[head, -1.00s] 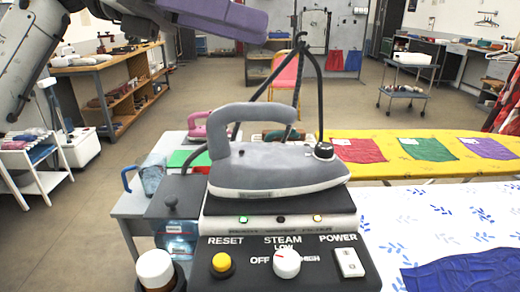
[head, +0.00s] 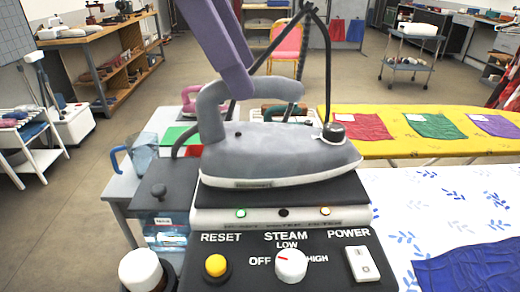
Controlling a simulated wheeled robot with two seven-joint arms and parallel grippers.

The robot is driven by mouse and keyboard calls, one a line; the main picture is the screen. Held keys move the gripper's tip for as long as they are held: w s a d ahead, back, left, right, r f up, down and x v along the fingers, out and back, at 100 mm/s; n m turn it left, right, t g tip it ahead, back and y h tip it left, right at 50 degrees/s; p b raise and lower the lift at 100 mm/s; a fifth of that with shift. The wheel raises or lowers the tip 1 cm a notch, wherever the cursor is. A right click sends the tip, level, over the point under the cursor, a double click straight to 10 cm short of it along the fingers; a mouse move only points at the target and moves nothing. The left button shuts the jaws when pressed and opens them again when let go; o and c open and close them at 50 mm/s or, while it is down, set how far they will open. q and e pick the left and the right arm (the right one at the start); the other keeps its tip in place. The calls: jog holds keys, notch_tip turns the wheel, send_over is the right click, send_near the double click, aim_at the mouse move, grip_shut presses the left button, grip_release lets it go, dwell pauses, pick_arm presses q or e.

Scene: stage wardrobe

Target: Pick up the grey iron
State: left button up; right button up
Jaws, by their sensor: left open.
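The grey iron (head: 275,150) rests on the dark plate of the steam station (head: 270,214), its pointed end to the right. Its thick grey handle (head: 209,105) arches over the left and top, and a black hose rises from near its black knob. My left gripper (head: 238,88) comes down from the top, purple, with its tip overlapping the handle's upper left part. It is open; I cannot tell whether it touches the handle, and the second finger is not clearly seen. My right gripper is not in view.
A white-capped bottle (head: 143,270) stands at front left of the station. A blue-handled jug (head: 142,155) and a pink iron (head: 190,97) are behind to the left. A yellow ironing board (head: 385,148) with coloured cloths and a white patterned surface (head: 440,200) lie right.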

pick_arm(q)
jog(key=x, duration=0.4)
jog(key=shift+f, duration=0.15)
grip_shut()
jog(key=shift+r, duration=0.25)
